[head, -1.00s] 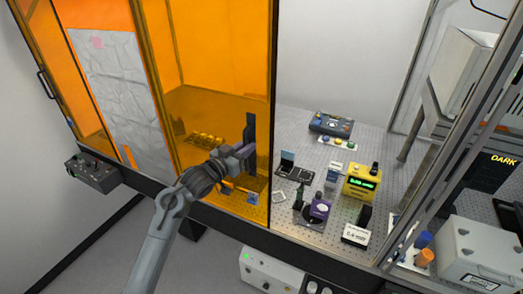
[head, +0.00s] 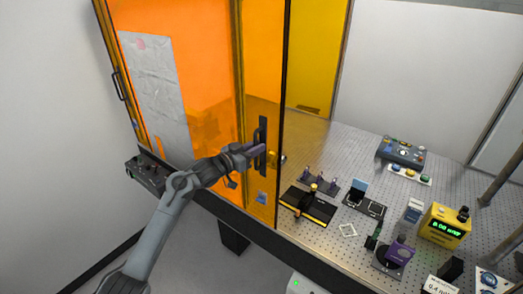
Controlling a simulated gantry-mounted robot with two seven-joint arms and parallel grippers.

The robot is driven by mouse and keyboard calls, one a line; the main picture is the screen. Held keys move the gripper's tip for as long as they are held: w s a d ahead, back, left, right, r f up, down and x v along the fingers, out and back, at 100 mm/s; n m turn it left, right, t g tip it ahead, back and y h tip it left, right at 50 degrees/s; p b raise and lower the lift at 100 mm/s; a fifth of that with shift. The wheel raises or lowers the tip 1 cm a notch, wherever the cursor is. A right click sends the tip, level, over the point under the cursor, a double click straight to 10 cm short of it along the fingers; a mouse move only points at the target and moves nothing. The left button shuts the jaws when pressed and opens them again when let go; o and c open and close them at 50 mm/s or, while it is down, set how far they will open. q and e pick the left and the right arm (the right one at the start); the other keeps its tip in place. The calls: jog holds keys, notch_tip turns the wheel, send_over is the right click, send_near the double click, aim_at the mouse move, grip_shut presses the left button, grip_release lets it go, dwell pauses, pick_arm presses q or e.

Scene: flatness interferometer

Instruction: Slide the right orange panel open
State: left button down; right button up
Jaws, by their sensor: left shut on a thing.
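The right orange panel (head: 263,70) is a see-through orange sheet with a dark edge. It overlaps the other orange panel (head: 205,75) at left, and the enclosure stands open to the right of its edge. A black upright handle (head: 263,132) is on the right panel near that edge. My left gripper (head: 257,150) is at the handle and shut on it, with the arm reaching in from the lower left. The fingertips are partly hard to make out against the handle. My right gripper is not in view.
Inside, the perforated bench (head: 345,150) holds a black-and-yellow tray (head: 308,204), a yellow meter (head: 443,226), a purple device (head: 399,250) and a control box (head: 402,150). A crinkled silver sheet (head: 155,90) hangs on the left panel. A dark box (head: 146,172) sits outside at left.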

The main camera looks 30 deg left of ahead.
pick_arm(q)
jog(key=shift+w+a, duration=0.1)
jog(key=shift+a, duration=0.7)
jog(key=c, duration=1.2)
grip_release()
jog(key=shift+w, duration=0.1)
jog(key=shift+b+v, duration=1.4)
jog(key=shift+v, duration=4.05)
